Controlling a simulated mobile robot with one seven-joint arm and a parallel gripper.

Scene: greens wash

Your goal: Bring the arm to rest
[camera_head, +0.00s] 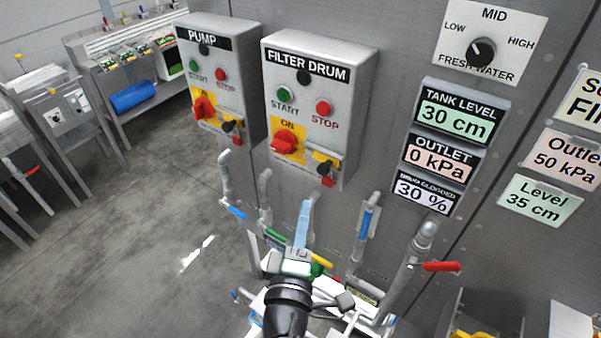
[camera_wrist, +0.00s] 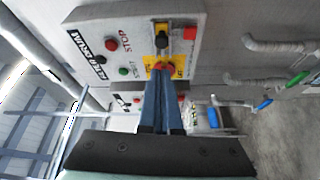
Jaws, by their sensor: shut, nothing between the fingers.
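My gripper (camera_head: 311,196) is in the lower middle of the head view, its blue fingers together and pointing up at the lower part of the FILTER DRUM box (camera_head: 357,70). In the wrist view my gripper (camera_wrist: 164,84) is shut and empty, with its tips in line with the box's red rotary switch (camera_wrist: 161,68). The switch (camera_head: 285,142) sits on a yellow plate in the head view, above and left of the fingertips. I cannot tell the gap between tips and box. My arm runs down to the bottom edge.
The PUMP box (camera_head: 205,52) is to the left. Pipes with a blue-handled valve (camera_head: 367,220) and a red-handled valve (camera_head: 441,266) stand right of my gripper. A green handle (camera_head: 275,235) is close on its left. The floor (camera_head: 150,230) at left is open.

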